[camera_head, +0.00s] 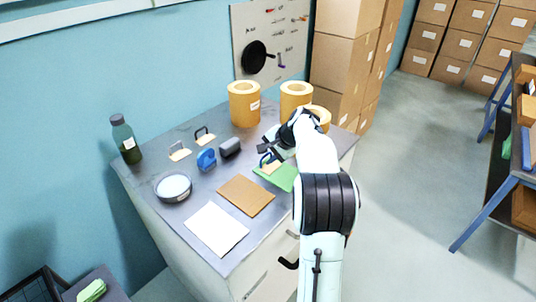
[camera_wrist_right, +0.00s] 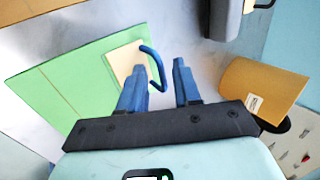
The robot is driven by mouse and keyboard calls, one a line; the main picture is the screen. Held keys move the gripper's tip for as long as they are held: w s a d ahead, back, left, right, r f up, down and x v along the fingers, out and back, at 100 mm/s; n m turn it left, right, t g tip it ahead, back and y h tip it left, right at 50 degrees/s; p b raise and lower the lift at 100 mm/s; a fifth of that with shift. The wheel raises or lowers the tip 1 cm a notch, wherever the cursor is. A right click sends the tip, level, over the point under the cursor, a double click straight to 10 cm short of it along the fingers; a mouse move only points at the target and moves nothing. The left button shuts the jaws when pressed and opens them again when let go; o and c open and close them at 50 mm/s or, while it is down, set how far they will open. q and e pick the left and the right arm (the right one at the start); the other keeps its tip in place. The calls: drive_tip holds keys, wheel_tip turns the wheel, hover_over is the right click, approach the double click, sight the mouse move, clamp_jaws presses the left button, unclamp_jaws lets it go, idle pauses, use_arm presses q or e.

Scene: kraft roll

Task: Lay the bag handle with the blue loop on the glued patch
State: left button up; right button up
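The bag handle is a cream card (camera_wrist_right: 124,66) with a blue loop (camera_wrist_right: 153,62). In the right wrist view the card lies over the edge region of a green sheet (camera_wrist_right: 70,88); it looks flat on it. In the head view the green sheet (camera_head: 284,179) is partly hidden by my right arm. I see no separate glued patch; the card may cover it. My right gripper (camera_wrist_right: 158,75) is open, its blue fingers apart, with the end of the loop between them. It also shows in the head view (camera_head: 266,154). My left gripper is not in view.
Orange kraft rolls (camera_head: 244,104) stand at the back. Left of the gripper are a dark grey block (camera_head: 230,147), a blue object (camera_head: 206,160), two other handles (camera_head: 179,151) and a round bowl (camera_head: 173,187). A brown sheet (camera_head: 246,196) and a white sheet (camera_head: 217,229) lie in front.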

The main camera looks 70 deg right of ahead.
drive_tip(key=shift+r, duration=0.2)
drive_tip(key=v, duration=1.2)
drive_tip(key=shift+p, duration=0.3)
drive_tip(key=shift+f, duration=0.15)
